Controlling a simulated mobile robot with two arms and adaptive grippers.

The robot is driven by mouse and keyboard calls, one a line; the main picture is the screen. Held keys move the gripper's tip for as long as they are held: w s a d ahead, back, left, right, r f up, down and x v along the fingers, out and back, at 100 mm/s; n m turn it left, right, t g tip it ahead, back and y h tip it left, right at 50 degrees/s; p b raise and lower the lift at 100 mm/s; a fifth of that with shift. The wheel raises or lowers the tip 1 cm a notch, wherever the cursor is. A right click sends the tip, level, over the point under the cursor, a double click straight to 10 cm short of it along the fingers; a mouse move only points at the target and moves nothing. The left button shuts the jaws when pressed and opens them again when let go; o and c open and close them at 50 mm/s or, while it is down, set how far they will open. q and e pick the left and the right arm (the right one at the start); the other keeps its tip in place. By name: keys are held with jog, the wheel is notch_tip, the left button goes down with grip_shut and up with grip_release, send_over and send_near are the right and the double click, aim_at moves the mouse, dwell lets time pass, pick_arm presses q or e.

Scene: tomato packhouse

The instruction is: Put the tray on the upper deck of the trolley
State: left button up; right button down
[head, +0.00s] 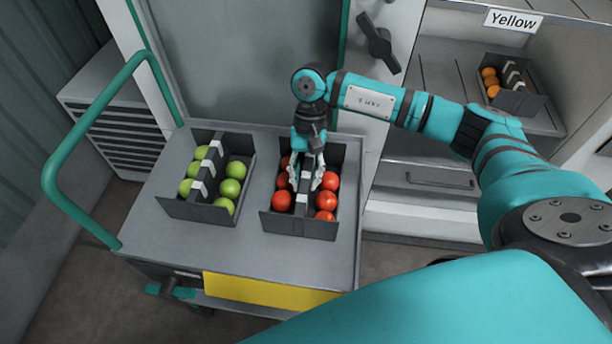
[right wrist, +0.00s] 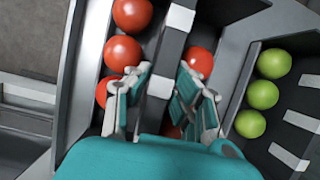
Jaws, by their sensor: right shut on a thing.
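A dark grey tray of red tomatoes (head: 285,224) rests upright on the upper deck of the trolley (head: 150,232), on its right side. My right gripper (head: 307,183) reaches down into it from above and is shut on its middle divider, between the two rows of tomatoes. The right wrist view shows the fingers (right wrist: 162,84) on either side of the divider (right wrist: 172,42). The fingers hide some of the tomatoes. My left gripper is not in view.
A second tray, of green tomatoes (head: 193,211), stands left of the red one with a narrow gap. The trolley's teal handle (head: 62,140) rises at left. A tray of orange tomatoes (head: 522,103) sits on a shelf under a "Yellow" sign (head: 513,20). The deck's front is clear.

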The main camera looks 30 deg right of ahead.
jog(key=c, duration=1.2)
grip_release()
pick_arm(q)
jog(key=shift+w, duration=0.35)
pick_arm(e)
jog(key=shift+r+p, duration=0.25)
jog(key=shift+p, duration=0.05)
jog(key=b+v, duration=0.2)
jog(key=v, duration=0.8)
jog(key=shift+w+r, duration=0.1)
jog(key=shift+r, duration=0.15)
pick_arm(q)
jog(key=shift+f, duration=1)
pick_arm(e)
jog(key=shift+w+d+r, duration=0.15)
jog(key=shift+d+r, duration=0.05)
jog(key=shift+r, duration=0.35)
